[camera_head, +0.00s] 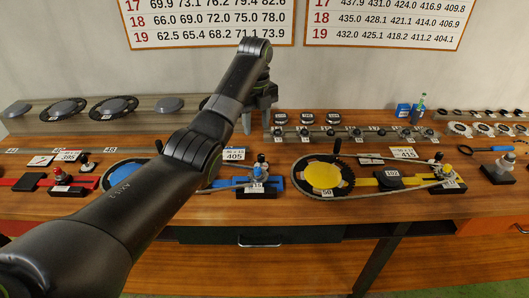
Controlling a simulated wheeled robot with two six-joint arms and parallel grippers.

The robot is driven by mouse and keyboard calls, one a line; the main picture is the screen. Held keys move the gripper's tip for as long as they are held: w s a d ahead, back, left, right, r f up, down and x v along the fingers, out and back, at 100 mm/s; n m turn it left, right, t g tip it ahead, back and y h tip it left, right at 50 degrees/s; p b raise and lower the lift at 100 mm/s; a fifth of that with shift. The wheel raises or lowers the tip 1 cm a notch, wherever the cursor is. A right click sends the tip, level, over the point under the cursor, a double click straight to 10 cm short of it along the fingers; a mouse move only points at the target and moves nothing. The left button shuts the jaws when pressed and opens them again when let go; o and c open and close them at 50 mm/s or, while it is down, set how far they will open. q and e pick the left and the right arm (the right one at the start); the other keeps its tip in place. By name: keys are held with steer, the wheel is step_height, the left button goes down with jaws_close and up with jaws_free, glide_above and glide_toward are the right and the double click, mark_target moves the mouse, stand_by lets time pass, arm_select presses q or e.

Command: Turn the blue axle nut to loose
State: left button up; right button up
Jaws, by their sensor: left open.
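The blue jig (276,184) lies on the bench near the middle, with a blue chainring (121,174) at its left end and a chain along it. My right gripper is out of view.
A yellow jig (390,181) with a yellow chainring stands to the right, a red jig (30,182) to the left. Number cards stand behind the jigs. A back rail (350,136) holds several small parts.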

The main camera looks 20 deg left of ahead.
arm_select(q)
steer(key=w, duration=0.1)
glide_above(258, 168)
step_height(258, 168, down, 5)
step_height(258, 168, down, 7)
steer(key=shift+s+f+p, duration=0.15)
steer(key=shift+f+p, duration=0.05)
steer(key=shift+p, duration=0.5)
step_height(258, 168, down, 2)
steer(key=shift+f, duration=0.75)
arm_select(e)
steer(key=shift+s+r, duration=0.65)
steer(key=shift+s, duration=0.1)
arm_select(q)
jaws_close()
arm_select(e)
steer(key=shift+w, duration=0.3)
